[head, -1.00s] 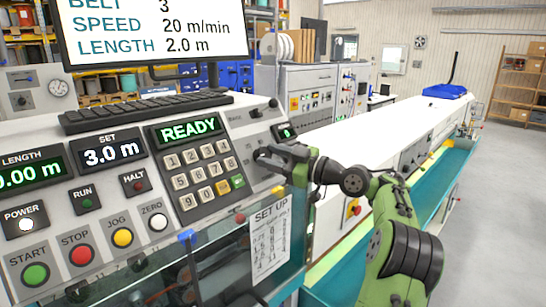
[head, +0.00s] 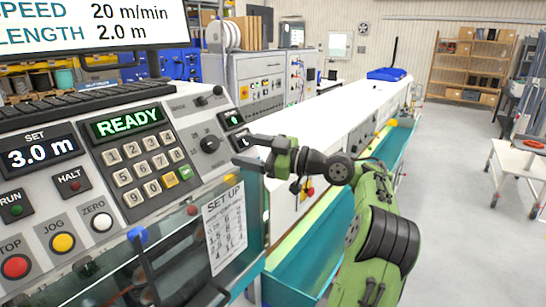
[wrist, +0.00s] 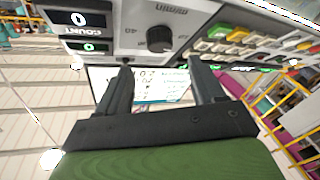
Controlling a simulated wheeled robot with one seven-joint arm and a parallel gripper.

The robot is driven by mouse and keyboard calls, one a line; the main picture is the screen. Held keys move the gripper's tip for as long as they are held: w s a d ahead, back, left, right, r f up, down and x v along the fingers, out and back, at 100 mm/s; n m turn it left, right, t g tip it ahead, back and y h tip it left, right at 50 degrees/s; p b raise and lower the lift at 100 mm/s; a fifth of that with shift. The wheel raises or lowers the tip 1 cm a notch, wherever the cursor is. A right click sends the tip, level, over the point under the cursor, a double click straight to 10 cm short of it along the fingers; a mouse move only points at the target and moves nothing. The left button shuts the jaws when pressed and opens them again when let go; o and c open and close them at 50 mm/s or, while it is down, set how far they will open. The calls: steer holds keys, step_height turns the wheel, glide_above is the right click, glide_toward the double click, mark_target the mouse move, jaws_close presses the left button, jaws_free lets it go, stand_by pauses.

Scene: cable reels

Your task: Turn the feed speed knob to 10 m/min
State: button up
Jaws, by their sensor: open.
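The black round feed speed knob (head: 209,143) is on the sloping control panel, right of the keypad, with a numbered scale around it. It also shows in the wrist view (wrist: 160,39), upside down beside an "m/min" label; its exact setting is too small to read. My gripper (head: 243,149) is open and empty, to the right of the knob in the head view. In the wrist view, the gripper fingers (wrist: 160,66) point toward the panel, and the knob lies beyond the fingertips, between their lines, apart from both. The screen (head: 85,25) reads 20 m/min.
A second black control (head: 203,100) sits above the knob. Small lit counter displays (head: 236,120) are close to the fingers. The keypad (head: 147,165) and coloured buttons are further left. A set-up sheet (head: 224,228) hangs below the panel. The floor at right is open before a cart (head: 520,160).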

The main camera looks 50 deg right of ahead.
steer(key=v, duration=0.8)
